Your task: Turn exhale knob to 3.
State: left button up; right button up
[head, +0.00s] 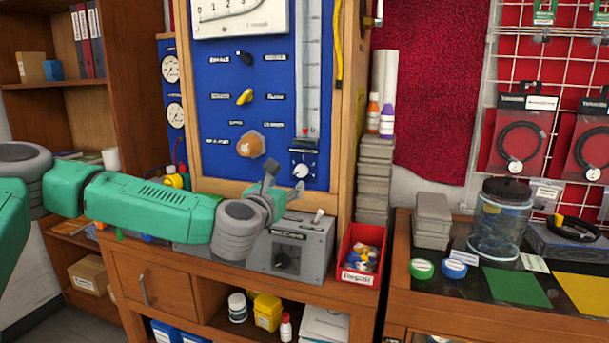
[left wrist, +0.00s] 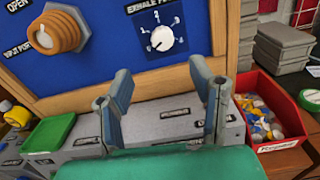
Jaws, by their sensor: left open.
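The exhale knob (head: 300,171) is a small white knob on a dark square dial at the lower right of the blue panel. In the left wrist view the knob (left wrist: 162,39) sits above the gap between my fingers, with white numbers around it. Its exact setting is too small to read surely. My left gripper (head: 285,181) is open and empty, just in front of and below the dial. In the left wrist view its two fingers (left wrist: 160,76) stand apart below the knob, not touching it. My right gripper is not in view.
An orange-brown knob (head: 250,145) sits left of the dial. A wooden frame (head: 343,150) borders the blue panel (head: 225,95). Below are a grey box (head: 300,245) with a black knob and a red bin (head: 355,277) of small parts. Grey boxes (head: 374,180) are stacked at the right.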

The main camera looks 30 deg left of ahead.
aim_at(300, 173)
pick_arm(q)
jog(key=x, duration=0.6)
jog(key=d+x, duration=0.1)
jog(key=x, duration=0.1)
jog(key=shift+w+r+p, duration=0.15)
jog(key=shift+w+p, duration=0.2)
jog(key=shift+w, duration=0.15)
jog(key=shift+w+a, duration=0.2)
jog(key=shift+w, duration=0.05)
jog(key=shift+a, duration=0.45)
jog(key=shift+c, duration=0.4)
jog(key=c, duration=0.7)
jog(key=shift+w, duration=0.1)
grip_shut()
jog(key=shift+d, duration=0.3)
